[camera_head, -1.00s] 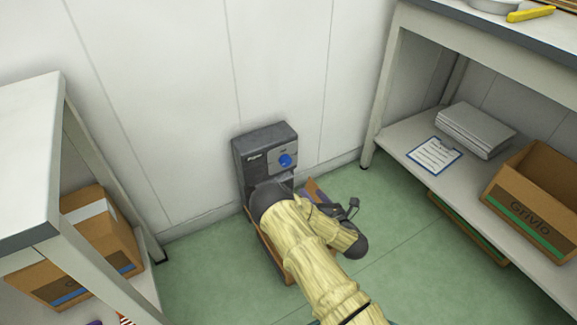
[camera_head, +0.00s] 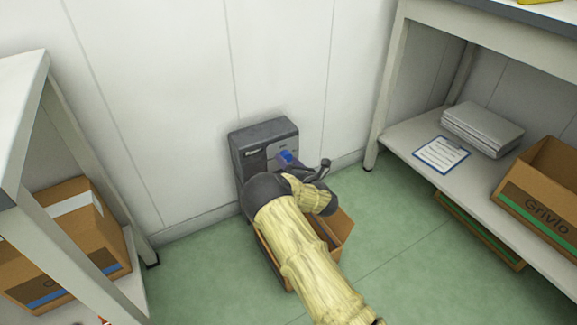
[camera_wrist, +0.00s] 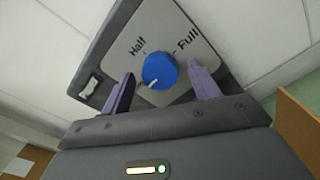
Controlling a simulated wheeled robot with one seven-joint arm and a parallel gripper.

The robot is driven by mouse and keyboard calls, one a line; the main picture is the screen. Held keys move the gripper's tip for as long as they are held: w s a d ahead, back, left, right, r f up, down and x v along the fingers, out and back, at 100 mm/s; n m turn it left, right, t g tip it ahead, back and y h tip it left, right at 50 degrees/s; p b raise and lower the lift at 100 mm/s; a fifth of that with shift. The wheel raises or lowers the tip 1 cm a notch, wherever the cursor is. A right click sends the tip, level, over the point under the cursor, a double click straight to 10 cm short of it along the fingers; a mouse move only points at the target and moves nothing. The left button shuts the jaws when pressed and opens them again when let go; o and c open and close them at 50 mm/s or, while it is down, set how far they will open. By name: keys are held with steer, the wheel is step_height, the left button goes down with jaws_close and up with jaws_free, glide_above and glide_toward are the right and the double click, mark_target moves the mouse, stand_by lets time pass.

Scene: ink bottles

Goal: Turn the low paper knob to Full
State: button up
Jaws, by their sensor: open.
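The blue paper knob (camera_wrist: 159,68) sits on a light grey plate (camera_wrist: 186,30) marked "Half" and "Full". A white mark on the knob shows at its lower left edge in the wrist view, away from both words. The knob also shows in the head view (camera_head: 287,157), partly covered, on a dark wall unit (camera_head: 262,134) low on the wall. My gripper (camera_wrist: 161,73) is open, its purple fingers on either side of the knob with gaps visible. In the head view my gripper (camera_head: 308,170) is close in front of the unit, its fingers hard to make out.
An open cardboard box (camera_head: 340,232) stands on the floor below the unit, partly behind my arm. A left shelf holds another box (camera_head: 75,240).

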steer(key=shift+w+a, duration=0.2)
steer(key=shift+w, duration=0.15)
steer(key=c, duration=1)
